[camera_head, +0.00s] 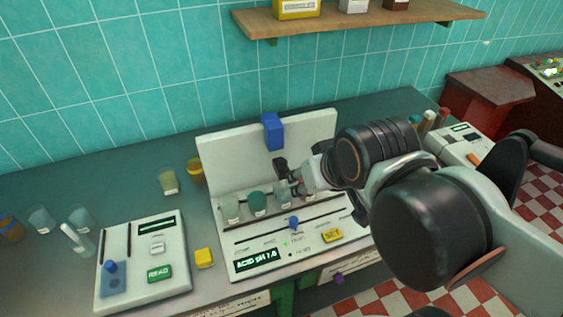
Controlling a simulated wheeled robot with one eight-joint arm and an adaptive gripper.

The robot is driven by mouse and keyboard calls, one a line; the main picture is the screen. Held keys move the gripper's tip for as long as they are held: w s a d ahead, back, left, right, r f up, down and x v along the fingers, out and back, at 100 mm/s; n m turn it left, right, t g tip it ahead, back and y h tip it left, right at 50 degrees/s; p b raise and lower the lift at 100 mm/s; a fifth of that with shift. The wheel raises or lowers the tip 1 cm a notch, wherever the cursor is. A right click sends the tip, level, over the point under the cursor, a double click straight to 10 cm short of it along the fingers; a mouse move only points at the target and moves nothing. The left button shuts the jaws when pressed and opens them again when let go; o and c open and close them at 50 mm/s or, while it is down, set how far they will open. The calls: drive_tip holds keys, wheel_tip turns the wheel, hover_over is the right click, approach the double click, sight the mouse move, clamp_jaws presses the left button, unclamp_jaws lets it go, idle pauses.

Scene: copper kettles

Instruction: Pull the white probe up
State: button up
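A slim white stick-like piece (72,236), which may be the white probe, leans beside a clear glass at the far left of the bench. I cannot tell whether it stands inside a glass. The pH machine (212,160), with a white back panel and a blue block (272,131) at its top, stands in the middle. My gripper (287,178) is in front of this panel, just above the row of cups, far to the right of the white stick. Its dark fingertips are small and partly hidden by my wrist, so its opening and anything between them are unclear.
Several cups, among them a green one (257,203), stand in the machine's row. A white READ device (142,262) and a yellow block (204,258) are to the left. Clear glasses (41,219) stand at the far left. A wooden shelf (350,19) hangs above. My arm covers the right side.

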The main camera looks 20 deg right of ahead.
idle(0.5)
wheel_tip(320, 180, up, 6)
drive_tip(key=r+n+g+p, duration=0.1)
drive_tip(key=n+g+p, duration=0.1)
drive_tip(key=g+p, duration=0.65)
hover_over(283, 161)
drive_tip(key=p, duration=0.2)
drive_tip(key=t, duration=0.1)
wheel_tip(283, 161, down, 14)
drive_tip(key=b, duration=0.3)
drive_tip(key=shift+f+b, duration=0.25)
drive_tip(key=shift+b, duration=0.05)
clamp_jaws()
